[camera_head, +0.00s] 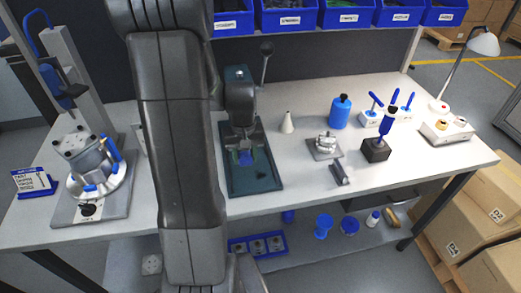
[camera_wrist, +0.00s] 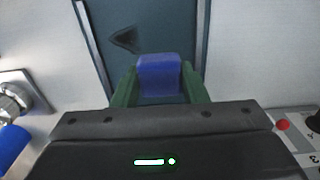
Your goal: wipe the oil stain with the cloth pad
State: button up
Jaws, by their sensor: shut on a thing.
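My gripper (camera_wrist: 158,84) is shut on the blue cloth pad (camera_wrist: 160,72), which sits between its two green fingers. In the head view my gripper (camera_head: 243,150) hangs over the dark green mat (camera_head: 240,186), with the pad (camera_head: 246,158) low between the fingers. Whether the pad touches the mat cannot be told. The oil stain appears as a dark, roughly triangular patch (camera_wrist: 125,40) on the mat, ahead and left of the pad in the wrist view. My arm hides part of the mat's left side in the head view.
Left of the mat stands a metal housing (camera_head: 85,155) on a fixture. To the right are a white cone (camera_head: 287,122), a blue bottle (camera_head: 340,112), a small metal part (camera_head: 325,145) and a black block (camera_head: 375,149) holding a blue-handled tool. Blue bins (camera_head: 285,18) line the back.

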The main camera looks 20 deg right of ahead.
aim_at(245, 156)
jog(key=shift+s+r+p, duration=0.1)
jog(key=shift+r+p, duration=0.9)
jog(key=shift+r, duration=0.75)
jog(key=shift+f, duration=0.1)
